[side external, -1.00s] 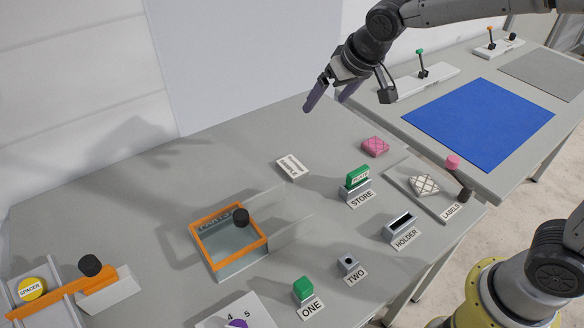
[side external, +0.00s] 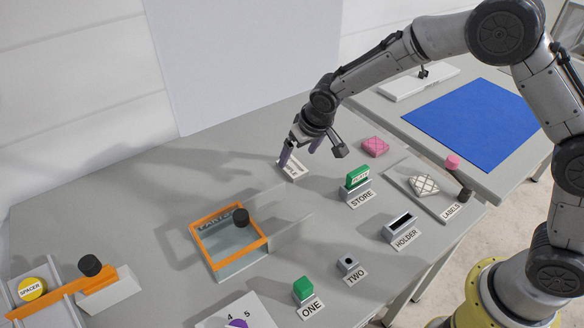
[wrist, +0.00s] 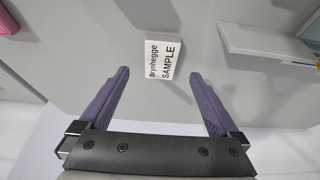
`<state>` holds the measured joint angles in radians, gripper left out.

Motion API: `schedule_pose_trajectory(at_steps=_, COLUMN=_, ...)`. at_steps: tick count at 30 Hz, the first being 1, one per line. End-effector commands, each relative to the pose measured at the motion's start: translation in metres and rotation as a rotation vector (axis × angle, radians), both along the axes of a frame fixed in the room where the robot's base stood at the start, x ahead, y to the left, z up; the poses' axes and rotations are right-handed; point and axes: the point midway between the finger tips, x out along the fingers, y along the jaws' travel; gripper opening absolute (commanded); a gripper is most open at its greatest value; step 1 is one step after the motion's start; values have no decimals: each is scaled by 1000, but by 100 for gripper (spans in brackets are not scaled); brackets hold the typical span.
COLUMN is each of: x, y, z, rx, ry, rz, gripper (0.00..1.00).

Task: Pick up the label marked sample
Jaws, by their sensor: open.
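The label marked sample (wrist: 165,61) is a small white card with black print, lying on the grey table. In the wrist view it reads "Brynhegge SAMPLE" and lies beyond my fingertips, between their lines. In the side view the label (side external: 293,168) is partly hidden behind my fingers. My gripper (side external: 299,158) is open and empty, with its purple fingers pointing down close to the label. In the wrist view my gripper (wrist: 163,72) has its two fingers wide apart. I cannot tell the exact height of the fingertips above the table.
A pink patterned block (side external: 375,147) lies to the right of the label. A green block in the STORE stand (side external: 357,190) is nearer the camera. The orange-rimmed box (side external: 228,240) with clear panels stands to the lower left. The table left of the label is clear.

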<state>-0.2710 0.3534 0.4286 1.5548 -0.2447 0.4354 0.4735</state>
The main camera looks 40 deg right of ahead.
Motion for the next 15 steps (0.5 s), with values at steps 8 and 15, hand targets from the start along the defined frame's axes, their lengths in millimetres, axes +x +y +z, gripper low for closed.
schedule_pose_trajectory(at_steps=8, x=12, y=1, z=-37, rx=-1, ry=3, rz=0, gripper=98)
schedule_pose_trajectory(at_steps=15, x=17, y=1, z=-46, rx=0, ry=1, rz=0, gripper=98)
